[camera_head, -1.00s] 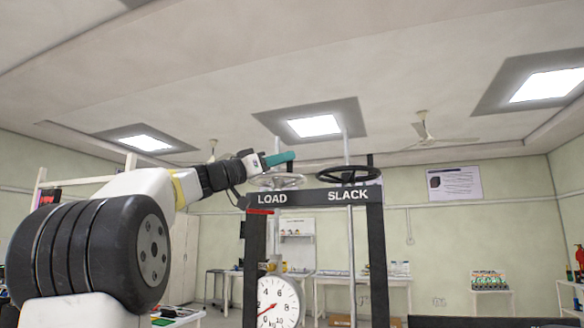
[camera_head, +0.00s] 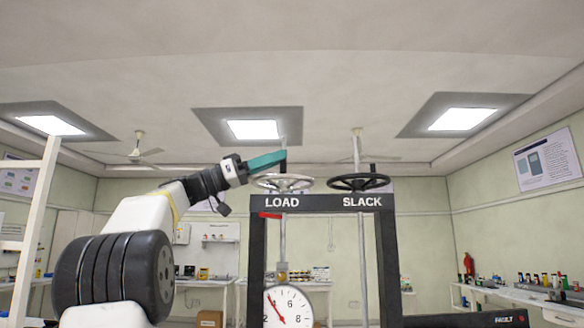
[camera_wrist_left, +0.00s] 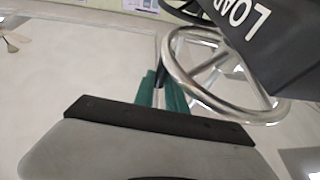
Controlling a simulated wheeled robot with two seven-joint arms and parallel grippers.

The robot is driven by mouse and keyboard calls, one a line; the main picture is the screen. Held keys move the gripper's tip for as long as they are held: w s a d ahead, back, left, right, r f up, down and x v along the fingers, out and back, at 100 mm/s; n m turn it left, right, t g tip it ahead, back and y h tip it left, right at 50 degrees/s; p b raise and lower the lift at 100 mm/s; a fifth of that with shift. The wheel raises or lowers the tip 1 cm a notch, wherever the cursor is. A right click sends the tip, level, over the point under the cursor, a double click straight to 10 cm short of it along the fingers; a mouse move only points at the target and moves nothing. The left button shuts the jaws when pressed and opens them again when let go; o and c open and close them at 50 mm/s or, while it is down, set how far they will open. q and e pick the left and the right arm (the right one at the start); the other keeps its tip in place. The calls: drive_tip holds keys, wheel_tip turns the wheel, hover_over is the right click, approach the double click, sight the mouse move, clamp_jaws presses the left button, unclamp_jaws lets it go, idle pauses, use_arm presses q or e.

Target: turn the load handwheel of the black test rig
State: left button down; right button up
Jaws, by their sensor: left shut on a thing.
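The black test rig (camera_head: 388,255) stands ahead, with LOAD and SLACK lettered on its crossbar. The silver load handwheel (camera_head: 298,185) lies flat above LOAD; its spokes and rim also show in the left wrist view (camera_wrist_left: 208,98). My left gripper (camera_head: 278,157) reaches in from the left with its green fingers shut at the wheel. In the wrist view the fingers (camera_wrist_left: 162,78) close at the wheel's near edge around something thin and dark. The exact contact is partly hidden. My right gripper is not in view.
The black slack handwheel (camera_head: 358,182) is close on the right at the same height. A round white dial (camera_head: 296,304) with a red needle hangs inside the frame. A white upright frame (camera_head: 38,225) stands at the left. Benches (camera_head: 520,299) line the walls.

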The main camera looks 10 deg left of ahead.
use_arm(q)
drive_tip(key=shift+a+m+g, duration=0.25)
drive_tip(key=shift+m+g, duration=0.05)
drive_tip(key=shift+g, duration=0.3)
drive_tip(key=c, duration=1.4)
unclamp_jaws()
drive_tip(key=shift+o, duration=0.2)
drive_tip(key=v, duration=0.7)
drive_tip(key=shift+a+f, duration=0.3)
